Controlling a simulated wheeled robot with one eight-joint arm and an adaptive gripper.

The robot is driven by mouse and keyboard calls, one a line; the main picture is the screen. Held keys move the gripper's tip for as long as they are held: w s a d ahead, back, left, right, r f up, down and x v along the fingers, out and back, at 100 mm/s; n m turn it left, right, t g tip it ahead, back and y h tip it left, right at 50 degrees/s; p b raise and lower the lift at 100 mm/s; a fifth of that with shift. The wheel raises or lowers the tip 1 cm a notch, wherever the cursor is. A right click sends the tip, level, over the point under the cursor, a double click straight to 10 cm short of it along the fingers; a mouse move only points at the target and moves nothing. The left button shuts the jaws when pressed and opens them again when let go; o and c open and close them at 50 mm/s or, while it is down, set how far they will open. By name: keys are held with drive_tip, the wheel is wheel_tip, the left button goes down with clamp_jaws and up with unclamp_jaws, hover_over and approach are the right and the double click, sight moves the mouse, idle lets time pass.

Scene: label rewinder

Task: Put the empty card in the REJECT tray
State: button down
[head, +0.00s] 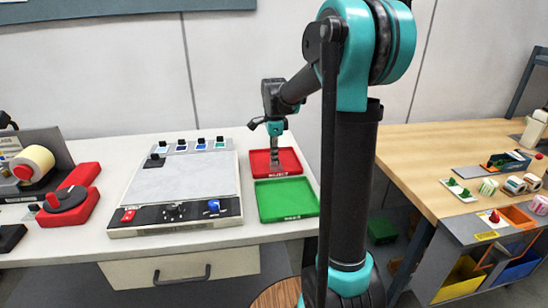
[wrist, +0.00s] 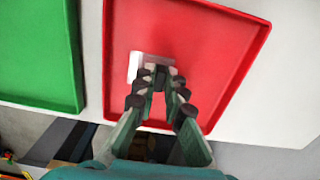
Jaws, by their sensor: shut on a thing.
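The red REJECT tray (head: 289,157) lies on the white counter, and its floor fills much of the wrist view (wrist: 215,60). My gripper (head: 275,166) is over the left part of this tray, pointing down. In the wrist view my gripper (wrist: 160,72) is shut on a small pale card (wrist: 134,66). The card shows at the fingertips, inside the tray's outline. The fingers hide part of it. I cannot tell whether the card touches the tray floor.
A green tray (head: 287,199) lies directly in front of the red tray. A flat grey machine (head: 185,178) with knobs stands to the left. A red-based label rewinder (head: 68,207) is at the far left. A wooden table (head: 440,150) with rolls and bins stands at right.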

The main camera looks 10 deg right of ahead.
drive_tip(key=shift+f, duration=0.1)
drive_tip(key=c, duration=1.6)
unclamp_jaws()
wheel_tip(320, 180, up, 12)
